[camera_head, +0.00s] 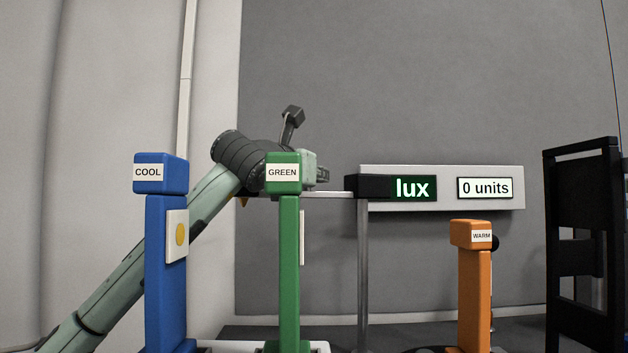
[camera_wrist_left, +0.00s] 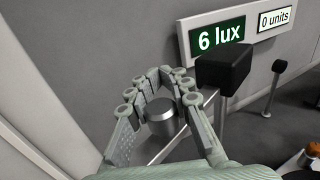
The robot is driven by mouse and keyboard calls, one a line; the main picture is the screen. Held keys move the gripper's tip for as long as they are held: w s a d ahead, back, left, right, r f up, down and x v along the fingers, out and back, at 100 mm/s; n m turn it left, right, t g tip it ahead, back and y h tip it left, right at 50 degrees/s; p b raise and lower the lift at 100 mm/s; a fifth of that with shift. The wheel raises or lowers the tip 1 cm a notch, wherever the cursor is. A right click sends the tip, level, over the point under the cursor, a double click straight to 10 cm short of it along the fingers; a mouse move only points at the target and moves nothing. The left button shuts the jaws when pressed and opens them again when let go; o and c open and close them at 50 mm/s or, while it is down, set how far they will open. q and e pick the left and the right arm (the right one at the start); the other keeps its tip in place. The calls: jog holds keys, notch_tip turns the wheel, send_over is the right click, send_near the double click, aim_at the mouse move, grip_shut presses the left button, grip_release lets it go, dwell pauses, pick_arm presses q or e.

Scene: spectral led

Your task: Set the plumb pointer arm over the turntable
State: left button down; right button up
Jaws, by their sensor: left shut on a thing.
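My left gripper (camera_head: 322,174) reaches in from the left behind the blue and green posts; the green head hides part of it. In the left wrist view its fingers (camera_wrist_left: 160,98) are shut around a grey metal cylinder (camera_wrist_left: 161,118). A thin pale horizontal bar (camera_head: 338,194) lies at gripper height and meets a grey upright (camera_head: 362,265) with a black block (camera_head: 375,187) near its top. The bar also shows below the cylinder in the wrist view (camera_wrist_left: 170,148). I cannot tell which part is the pointer arm. No turntable is recognizable. My right gripper is not in view.
A blue COOL post (camera_head: 166,270), a green GREEN post (camera_head: 289,265) and an orange WARM post (camera_head: 474,295) stand in front. A wall display (camera_wrist_left: 218,36) reads 6 lux and 0 units. A black frame (camera_head: 583,250) stands at the right.

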pick_arm(q)
jog(key=c, duration=1.4)
grip_release()
jog(key=shift+o, duration=0.2)
notch_tip(320, 180, up, 10)
